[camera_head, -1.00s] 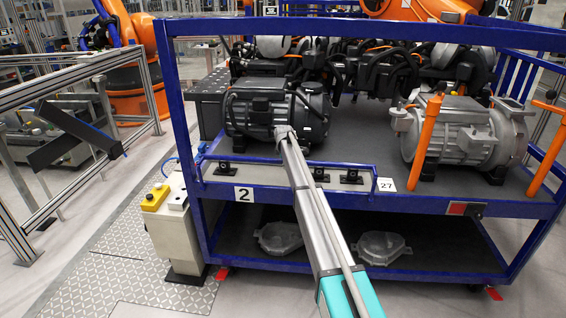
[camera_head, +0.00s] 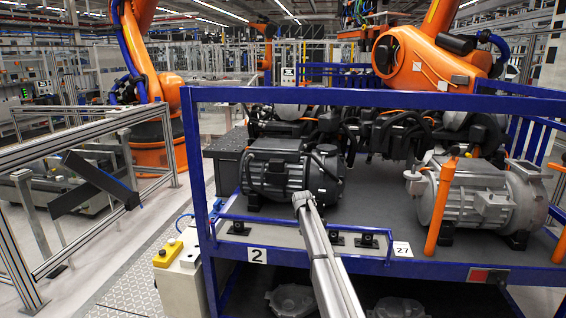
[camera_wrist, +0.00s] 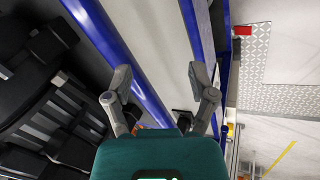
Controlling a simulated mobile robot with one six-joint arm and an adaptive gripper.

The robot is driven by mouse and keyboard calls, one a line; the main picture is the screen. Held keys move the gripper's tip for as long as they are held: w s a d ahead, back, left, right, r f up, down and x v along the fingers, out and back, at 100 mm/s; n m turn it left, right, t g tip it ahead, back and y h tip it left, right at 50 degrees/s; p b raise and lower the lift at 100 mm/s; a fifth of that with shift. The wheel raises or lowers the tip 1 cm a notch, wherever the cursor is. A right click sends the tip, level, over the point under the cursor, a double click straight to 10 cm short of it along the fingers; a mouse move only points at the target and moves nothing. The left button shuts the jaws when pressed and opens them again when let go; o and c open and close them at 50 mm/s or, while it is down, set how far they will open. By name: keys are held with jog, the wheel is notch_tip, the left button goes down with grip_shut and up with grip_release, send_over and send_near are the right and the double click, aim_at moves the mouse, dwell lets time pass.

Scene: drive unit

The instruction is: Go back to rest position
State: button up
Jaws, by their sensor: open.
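My gripper (camera_wrist: 160,88) shows in the wrist view with its two grey fingers spread apart and nothing between them. A blue rail of the cart (camera_wrist: 118,55) passes behind the fingers. In the head view my arm reaches forward over the front of the blue cart (camera_head: 380,97), and its far end is near the dark drive unit (camera_head: 285,172). The fingers cannot be made out in the head view. The dark drive unit sits on the cart's upper shelf. In the wrist view a dark ribbed unit (camera_wrist: 60,125) lies left of the gripper, apart from it.
A silver drive unit (camera_head: 485,200) and orange posts (camera_head: 440,208) stand on the shelf's right side. Metal covers (camera_head: 292,299) lie on the lower shelf. A yellow-topped box (camera_head: 168,253) stands at the cart's left. Orange robots (camera_head: 425,62) stand behind.

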jog(key=s+d+f+m+g, duration=0.1)
jog(key=s+m, duration=0.3)
jog(key=s, duration=1.4)
jog(key=s+d+f+m+g+b, duration=0.1)
jog(key=s+d+m, duration=0.3)
jog(key=s, duration=1.4)
jog(key=s+d+f+m+g+y+b, duration=0.1)
jog(key=s+d+f+m+g, duration=0.1)
jog(key=s, duration=1.6)
jog(key=shift+d+m, duration=0.75)
jog(key=shift+m, duration=0.35)
